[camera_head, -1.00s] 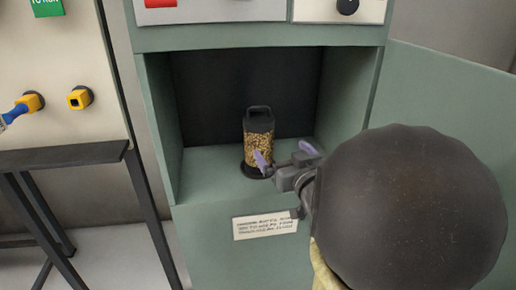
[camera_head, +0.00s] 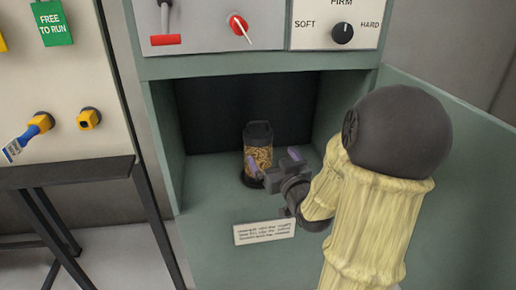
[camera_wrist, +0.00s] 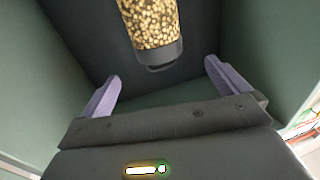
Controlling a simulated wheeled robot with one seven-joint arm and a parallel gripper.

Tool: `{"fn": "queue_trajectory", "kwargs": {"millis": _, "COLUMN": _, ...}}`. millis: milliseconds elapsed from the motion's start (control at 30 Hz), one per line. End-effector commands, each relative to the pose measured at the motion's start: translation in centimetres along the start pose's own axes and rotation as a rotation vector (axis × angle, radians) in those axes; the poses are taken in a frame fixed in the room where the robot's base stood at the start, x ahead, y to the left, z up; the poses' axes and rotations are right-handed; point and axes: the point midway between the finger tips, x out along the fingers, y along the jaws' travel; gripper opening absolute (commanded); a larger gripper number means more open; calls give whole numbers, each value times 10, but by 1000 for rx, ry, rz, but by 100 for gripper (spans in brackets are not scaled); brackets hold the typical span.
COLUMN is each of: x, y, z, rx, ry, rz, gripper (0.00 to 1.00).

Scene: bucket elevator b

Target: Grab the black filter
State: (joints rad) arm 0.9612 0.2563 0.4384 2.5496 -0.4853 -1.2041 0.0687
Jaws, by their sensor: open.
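The black filter (camera_head: 258,150) is an upright canister with a black cap, a black base and a see-through body full of tan grains. It stands on the floor of a green recess. In the wrist view, the filter (camera_wrist: 150,28) shows at the top, with its black end towards me and its other end cut off. My gripper (camera_head: 273,161) is open and empty, in front of the filter and slightly right of it. In the wrist view, the purple fingers of my gripper (camera_wrist: 161,72) are spread wide, with the filter beyond their tips. The gripper hides part of the filter's lower right side.
Green side walls (camera_head: 165,145) close in the recess, with a dark back wall (camera_head: 215,110). An open green door (camera_head: 465,150) stands at the right. A white label (camera_head: 264,229) is below the recess. A dark table (camera_head: 75,165) stands at the left.

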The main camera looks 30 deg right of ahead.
Motion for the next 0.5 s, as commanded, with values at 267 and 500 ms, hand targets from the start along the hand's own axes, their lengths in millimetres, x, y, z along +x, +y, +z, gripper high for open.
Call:
{"fn": "queue_trajectory", "kwargs": {"millis": 267, "x": 44, "y": 0, "z": 2, "rx": -1, "ry": 1, "rz": 0, "gripper": 100}}
{"fn": "queue_trajectory", "kwargs": {"millis": 500, "x": 74, "y": 0, "z": 2, "rx": -1, "ry": -1, "rz": 0, "gripper": 100}}
